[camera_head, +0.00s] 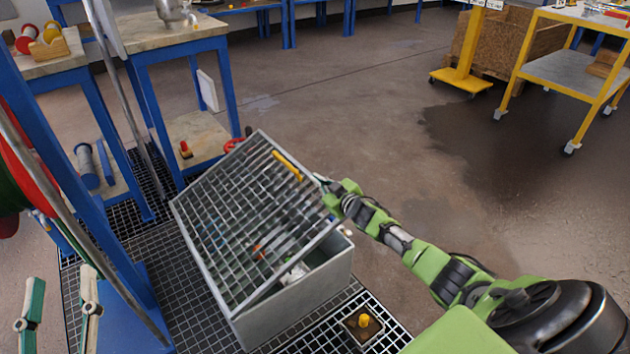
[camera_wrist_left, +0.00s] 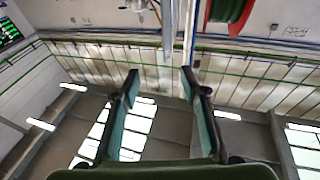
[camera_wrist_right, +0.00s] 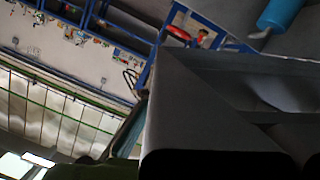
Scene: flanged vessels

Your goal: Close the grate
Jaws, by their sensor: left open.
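The grate (camera_head: 245,215) is a grey metal grid with a yellow handle (camera_head: 287,165). It lies tilted over a grey open box (camera_head: 295,308) on the floor grating. The right wrist view shows a grey wall or edge very close. My left gripper (camera_head: 58,318) is open and empty at the lower left, away from the grate; its spread fingers show in the left wrist view (camera_wrist_left: 160,95).
A blue-legged bench (camera_head: 170,38) stands behind the box, with a red valve wheel (camera_head: 234,144) near the grate's far corner. A blue post and red reel (camera_head: 22,165) are at left. A yellow-knobbed block (camera_head: 363,322) sits in front.

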